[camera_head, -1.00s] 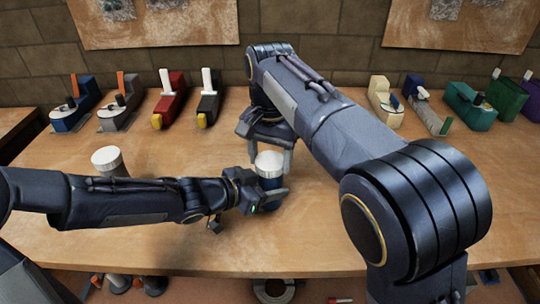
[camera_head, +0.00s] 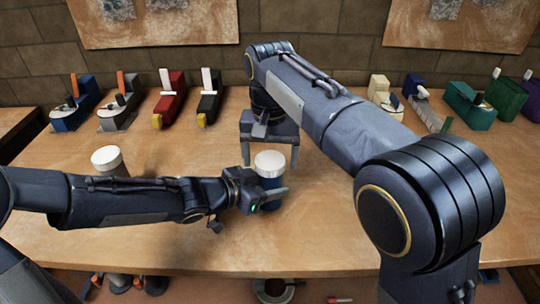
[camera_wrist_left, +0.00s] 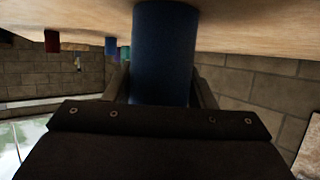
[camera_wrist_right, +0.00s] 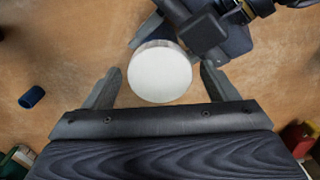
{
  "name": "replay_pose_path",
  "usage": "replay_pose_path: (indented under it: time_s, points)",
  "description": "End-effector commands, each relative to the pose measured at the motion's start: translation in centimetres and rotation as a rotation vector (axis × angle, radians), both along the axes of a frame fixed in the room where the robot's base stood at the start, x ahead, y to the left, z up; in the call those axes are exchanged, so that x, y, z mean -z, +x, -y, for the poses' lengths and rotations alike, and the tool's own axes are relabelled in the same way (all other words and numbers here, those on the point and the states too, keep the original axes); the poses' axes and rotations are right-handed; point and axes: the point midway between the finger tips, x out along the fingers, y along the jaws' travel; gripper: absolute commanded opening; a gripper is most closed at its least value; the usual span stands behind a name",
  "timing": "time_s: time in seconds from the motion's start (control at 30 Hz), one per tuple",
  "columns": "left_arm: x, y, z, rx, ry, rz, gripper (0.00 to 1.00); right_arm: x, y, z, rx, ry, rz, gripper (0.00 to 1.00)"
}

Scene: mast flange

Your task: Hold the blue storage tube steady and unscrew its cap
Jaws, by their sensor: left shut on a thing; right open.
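The blue storage tube (camera_head: 270,182) stands upright on the bench with its white cap (camera_head: 269,160) on top. My left gripper (camera_head: 270,197) is shut around the tube's body from the left. The left wrist view shows the blue wall (camera_wrist_left: 165,50) between its fingers. My right gripper (camera_head: 270,150) is open, fingers pointing down, above and slightly behind the cap in the head view. In the right wrist view the round cap (camera_wrist_right: 160,72) lies between and beyond the spread fingers, with clear gaps on both sides.
Coloured tool-like blocks, including a red one (camera_head: 171,98) and a green one (camera_head: 472,106), line the bench's back. A small dark blue cylinder (camera_wrist_right: 31,97) lies on the bench. The front bench (camera_head: 200,255) is clear.

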Motion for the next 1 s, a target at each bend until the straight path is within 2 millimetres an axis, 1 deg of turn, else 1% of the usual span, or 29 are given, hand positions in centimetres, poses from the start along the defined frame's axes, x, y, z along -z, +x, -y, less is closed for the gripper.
replay_pose_path:
  time_s: [0.17,0.43,0.53,0.57,0.63,0.77,0.9,1.0]
  points:
    - [0.0,0.0,0.0,0.000,-0.001,0.001,0.00,-0.3,0.0,0.0,0.000,0.001,0.001,0.80]
    - [0.0,0.0,0.0,0.000,-0.001,0.001,0.00,-3.7,0.1,0.0,0.000,0.001,0.002,0.80]
    - [0.0,0.0,0.0,0.000,-0.001,0.001,0.00,-4.4,0.0,0.0,0.001,0.000,0.001,0.80]
    - [0.0,0.0,0.0,0.000,-0.001,0.001,0.00,-4.5,0.0,0.0,0.002,0.000,0.001,0.76]
    - [0.0,0.0,0.0,0.000,-0.001,0.001,0.00,-4.6,0.0,0.0,0.015,-0.001,-0.001,0.76]
    - [0.0,0.0,0.0,0.000,-0.001,0.001,0.00,-5.5,0.2,0.2,0.106,-0.004,-0.004,0.76]
    - [0.0,0.0,0.0,0.000,-0.001,0.001,0.00,-7.0,0.2,0.1,0.224,-0.004,-0.003,0.76]
    - [0.0,0.0,0.0,0.000,-0.001,0.001,0.00,-7.6,0.0,0.0,0.276,-0.002,-0.001,0.76]
